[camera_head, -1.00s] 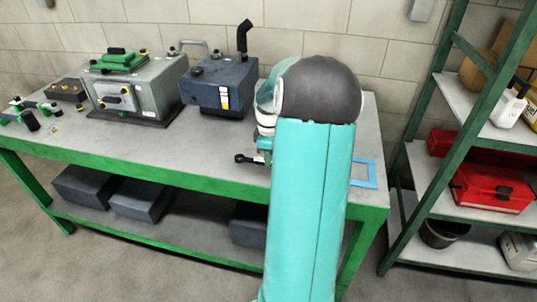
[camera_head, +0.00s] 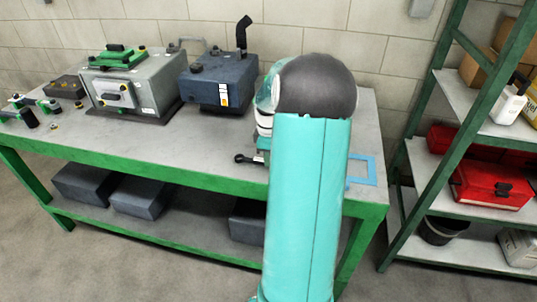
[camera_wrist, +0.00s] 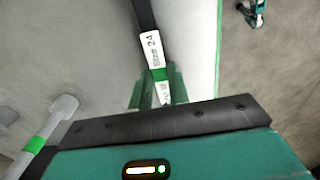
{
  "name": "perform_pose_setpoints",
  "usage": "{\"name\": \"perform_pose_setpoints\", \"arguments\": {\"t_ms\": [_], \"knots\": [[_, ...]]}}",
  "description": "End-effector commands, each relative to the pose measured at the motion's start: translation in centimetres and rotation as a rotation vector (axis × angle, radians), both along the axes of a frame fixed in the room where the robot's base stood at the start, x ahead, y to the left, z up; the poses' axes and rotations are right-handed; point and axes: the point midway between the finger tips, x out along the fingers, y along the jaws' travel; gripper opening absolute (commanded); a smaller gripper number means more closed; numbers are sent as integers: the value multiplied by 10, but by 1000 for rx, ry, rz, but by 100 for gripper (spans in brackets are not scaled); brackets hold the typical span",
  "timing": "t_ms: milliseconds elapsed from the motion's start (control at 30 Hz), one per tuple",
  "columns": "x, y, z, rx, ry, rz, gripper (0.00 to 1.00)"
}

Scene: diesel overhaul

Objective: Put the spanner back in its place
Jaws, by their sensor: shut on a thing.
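The spanner (camera_head: 243,158) shows in the head view as a dark ring end sticking out left of my arm, over or on the bench top near its front edge. In the wrist view, its dark shaft (camera_wrist: 143,14) has a white label reading 24 and a green band. My gripper (camera_wrist: 158,88) is shut on the spanner at the label and band. In the head view my arm hides the gripper and the rest of the spanner. I cannot tell whether the spanner touches the bench. A blue rectangular outline (camera_head: 369,181) lies on the bench top to the right of my arm.
The green-edged bench (camera_head: 160,142) carries a grey engine block (camera_head: 150,92), a dark blue tank unit (camera_head: 205,90) and small parts at the left. A shelf rack (camera_head: 458,118) with red toolboxes (camera_head: 492,181) stands at the right. The bench front middle is clear.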

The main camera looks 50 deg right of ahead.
Motion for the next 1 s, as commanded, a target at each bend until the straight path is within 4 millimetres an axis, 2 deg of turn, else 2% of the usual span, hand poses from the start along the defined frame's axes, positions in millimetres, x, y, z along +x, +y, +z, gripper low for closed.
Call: {"name": "perform_pose_setpoints", "arguments": {"t_ms": [200,233,333,367,733,867,1000], "knots": [[0,0,-7,-1,0,0,0],[0,0,-7,-1,0,0,22],[0,0,-7,-1,0,0,41],[0,0,-7,-1,0,0,43],[0,0,-1,-1,0,0,43],[0,-1,16,-3,-1,0,43],[0,-1,47,-5,-2,0,43]]}}
